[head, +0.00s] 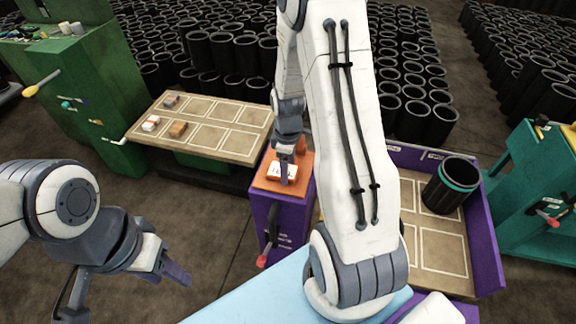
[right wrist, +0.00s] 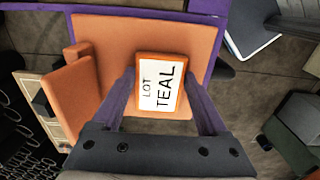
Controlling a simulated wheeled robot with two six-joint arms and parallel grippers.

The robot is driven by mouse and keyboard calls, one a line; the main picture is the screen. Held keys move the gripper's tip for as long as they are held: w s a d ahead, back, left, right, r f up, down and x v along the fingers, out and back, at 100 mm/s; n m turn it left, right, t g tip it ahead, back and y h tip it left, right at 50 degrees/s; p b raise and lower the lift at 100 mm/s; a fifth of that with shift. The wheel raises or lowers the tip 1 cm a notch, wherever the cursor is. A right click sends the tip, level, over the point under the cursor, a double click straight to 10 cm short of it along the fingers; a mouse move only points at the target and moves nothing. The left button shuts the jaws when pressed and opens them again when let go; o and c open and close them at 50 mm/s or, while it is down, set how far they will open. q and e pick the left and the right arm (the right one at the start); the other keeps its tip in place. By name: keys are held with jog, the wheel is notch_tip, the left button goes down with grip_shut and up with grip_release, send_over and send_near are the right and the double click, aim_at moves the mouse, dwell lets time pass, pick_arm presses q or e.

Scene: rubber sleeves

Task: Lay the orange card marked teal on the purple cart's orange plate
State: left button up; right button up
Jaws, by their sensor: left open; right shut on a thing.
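The orange card (right wrist: 171,109) has a white label reading "LOT TEAL" and sits between the two fingers of my right gripper (right wrist: 163,88). In the head view the card (head: 281,173) shows over the orange plate (head: 262,181) on top of the purple cart (head: 266,217). My right gripper (head: 286,163) is shut on the card, from above. The card lies within the plate's outline in the right wrist view; I cannot tell whether it touches the plate. My left gripper (head: 172,267) is open and empty, low at the left, away from the cart.
A board with outlined cells (head: 225,133) stands left of the cart, with a few small cards on it. At the right, a purple-walled tray (head: 486,245) holds a black sleeve with a teal band (head: 450,187). Green (head: 100,90) and teal (head: 530,190) machines flank the area.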

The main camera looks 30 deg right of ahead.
jog(key=shift+f, duration=0.2)
jog(key=o, duration=1.3)
jog(key=shift+c, duration=0.2)
jog(key=shift+r, duration=0.1)
